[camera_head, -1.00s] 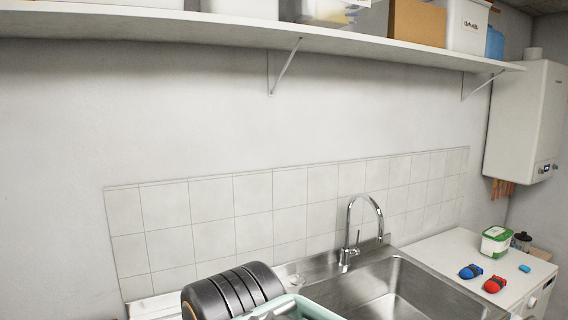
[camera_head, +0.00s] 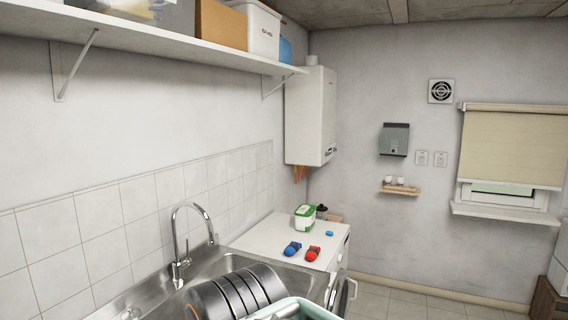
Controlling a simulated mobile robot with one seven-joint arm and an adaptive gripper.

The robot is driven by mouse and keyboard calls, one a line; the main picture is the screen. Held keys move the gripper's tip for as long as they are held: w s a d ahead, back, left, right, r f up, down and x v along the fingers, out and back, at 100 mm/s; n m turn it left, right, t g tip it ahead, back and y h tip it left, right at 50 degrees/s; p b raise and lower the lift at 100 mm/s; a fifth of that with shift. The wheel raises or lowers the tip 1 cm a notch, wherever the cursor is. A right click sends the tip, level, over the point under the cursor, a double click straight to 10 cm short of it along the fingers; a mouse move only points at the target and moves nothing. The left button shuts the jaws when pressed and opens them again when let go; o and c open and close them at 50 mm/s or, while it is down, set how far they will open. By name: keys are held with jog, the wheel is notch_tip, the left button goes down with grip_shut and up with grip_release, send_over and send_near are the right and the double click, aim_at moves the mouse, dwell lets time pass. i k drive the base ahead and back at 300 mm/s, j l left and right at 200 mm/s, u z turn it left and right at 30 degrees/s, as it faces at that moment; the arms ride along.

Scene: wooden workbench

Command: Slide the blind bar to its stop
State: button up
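A beige roller blind (camera_head: 514,146) hangs over a window on the far wall at the right. It covers most of the window, and a strip of glass shows below it. Its bottom bar (camera_head: 509,184) runs along the lower edge of the fabric, above the white window sill (camera_head: 505,214). My gripper is not in view.
A steel sink with a tap (camera_head: 181,250) stands at the left. A pale teal basket (camera_head: 290,309) is at the bottom. Floor (camera_head: 400,303) is clear below the window wall.

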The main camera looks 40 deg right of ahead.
aim_at(548, 179)
jog(key=z, duration=2.6)
jog(key=i, duration=4.45)
jog(key=i+z, duration=0.25)
jog(key=i+j+z, duration=0.1)
jog(key=i+z, duration=0.2)
jog(key=i, duration=0.2)
